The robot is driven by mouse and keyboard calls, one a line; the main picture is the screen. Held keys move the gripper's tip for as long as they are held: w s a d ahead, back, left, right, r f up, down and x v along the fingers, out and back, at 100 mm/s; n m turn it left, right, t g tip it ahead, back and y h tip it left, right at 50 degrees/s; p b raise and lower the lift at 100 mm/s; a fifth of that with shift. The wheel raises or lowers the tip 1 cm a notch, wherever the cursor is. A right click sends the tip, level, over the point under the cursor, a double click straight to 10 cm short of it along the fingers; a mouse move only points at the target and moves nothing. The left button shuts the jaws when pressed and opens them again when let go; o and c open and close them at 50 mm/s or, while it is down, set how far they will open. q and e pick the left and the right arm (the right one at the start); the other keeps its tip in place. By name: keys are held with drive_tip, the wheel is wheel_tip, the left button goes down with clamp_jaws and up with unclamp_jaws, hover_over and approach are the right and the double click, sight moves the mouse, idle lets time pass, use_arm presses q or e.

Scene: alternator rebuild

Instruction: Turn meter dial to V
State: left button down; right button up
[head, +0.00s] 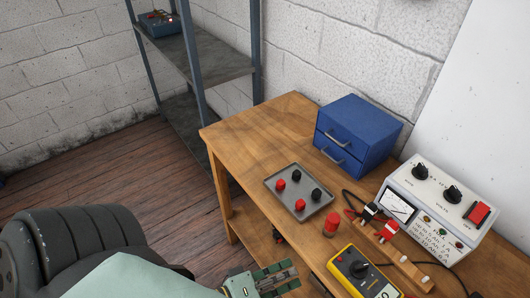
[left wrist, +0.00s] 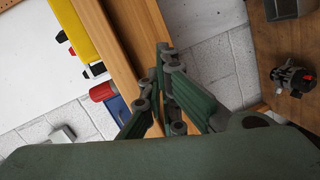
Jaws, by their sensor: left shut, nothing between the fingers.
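The yellow meter (head: 358,274) lies on the wooden bench at the bottom of the head view, with a dark round dial (head: 358,269) on its face. The dial's setting is too small to read. My left gripper (head: 294,277) is to the left of the meter, by the bench's front edge, apart from it. Its green fingers are shut and empty. In the left wrist view the fingertips (left wrist: 164,52) meet in front of the bench edge, and part of the yellow meter (left wrist: 72,28) shows at upper left; its dial face is not clear there. My right gripper is in neither view.
On the bench (head: 250,125) are a grey tray (head: 275,200) with red and black knobs, a red cylinder (head: 331,224), clips with leads, a blue drawer unit (head: 365,120) and a white test box (head: 430,210). A dark metal part (left wrist: 293,78) shows at right in the wrist view.

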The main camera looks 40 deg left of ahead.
use_arm(q)
drive_tip(key=s+a+f+m+g+y, duration=0.1)
drive_tip(key=a+f, duration=0.1)
drive_tip(key=f, duration=0.7)
drive_tip(key=s+a+f+m+g+y+b, duration=0.1)
drive_tip(key=a+f+m+g+y, duration=0.1)
drive_tip(key=f, duration=0.7)
drive_tip(key=shift+s+a, duration=0.25)
drive_tip(key=shift+a, duration=0.3)
drive_tip(key=shift+f+m, duration=0.15)
drive_tip(key=shift+m, duration=0.15)
